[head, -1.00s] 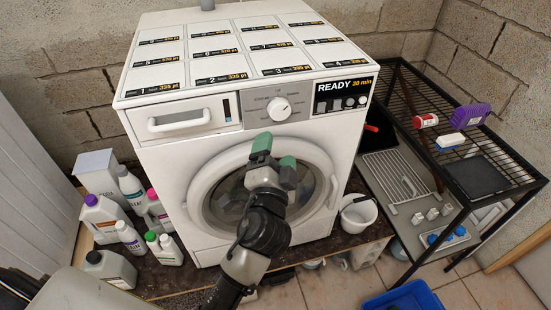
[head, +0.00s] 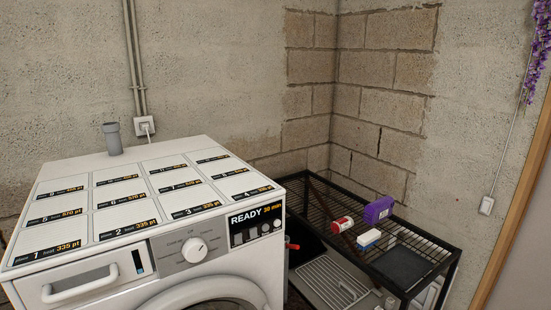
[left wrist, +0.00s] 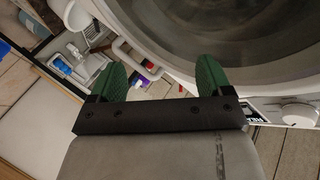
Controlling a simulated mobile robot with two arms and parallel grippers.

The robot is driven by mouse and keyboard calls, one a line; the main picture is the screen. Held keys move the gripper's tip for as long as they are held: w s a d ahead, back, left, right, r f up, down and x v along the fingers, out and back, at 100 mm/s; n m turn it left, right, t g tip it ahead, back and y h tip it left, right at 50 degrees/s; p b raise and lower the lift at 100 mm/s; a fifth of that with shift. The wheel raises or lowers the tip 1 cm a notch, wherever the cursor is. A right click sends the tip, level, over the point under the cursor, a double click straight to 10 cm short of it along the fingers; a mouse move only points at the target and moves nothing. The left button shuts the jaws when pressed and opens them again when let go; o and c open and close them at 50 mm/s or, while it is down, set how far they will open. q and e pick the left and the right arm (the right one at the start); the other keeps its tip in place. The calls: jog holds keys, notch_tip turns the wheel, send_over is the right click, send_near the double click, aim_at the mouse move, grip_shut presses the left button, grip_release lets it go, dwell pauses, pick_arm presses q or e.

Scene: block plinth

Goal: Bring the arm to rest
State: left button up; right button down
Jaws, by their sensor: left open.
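The head view shows neither of my grippers and no arm. In the left wrist view my left gripper (left wrist: 160,78) is open, its two green fingers spread wide with nothing held between them. It is in front of the washing machine's round door (left wrist: 225,35), apart from it as far as I can tell. The white washing machine (head: 225,270) fills the lower left of the head view, with its dial (head: 195,250) and a READY display (head: 256,222). The lower front is cut off. My right gripper is not in view.
A black wire rack (head: 430,240) stands right of the machine, holding a purple container (head: 378,209), a red-and-white can (head: 342,225) and a blue-and-white item (head: 368,239). A grey pipe stub (head: 112,139) rises at the machine's back. Walls stand behind.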

pick_arm(q)
jog(key=s+a+f+n+g, duration=0.1)
jog(key=s+f+g, duration=0.2)
jog(key=s+f, duration=0.45)
jog(key=s+a+f+n+g+h, duration=0.15)
jog(key=s+f, duration=0.25)
jog(key=f, duration=0.7)
jog(key=s+a+f+n+g, duration=0.1)
jog(key=s+a+f+g, duration=0.15)
jog(key=s+f, duration=0.5)
jog(key=s+a+f+n+g, duration=0.2)
jog(key=s+f, duration=0.4)
jog(key=s, duration=0.5)
jog(key=s+a+f+n+g, duration=0.2)
jog(key=s+f, duration=0.3)
jog(key=s, duration=0.5)
jog(key=shift+s+a+f+g+y+b, duration=0.35)
jog(key=shift+s+a+g, duration=0.05)
jog(key=shift+a+g, duration=0.5)
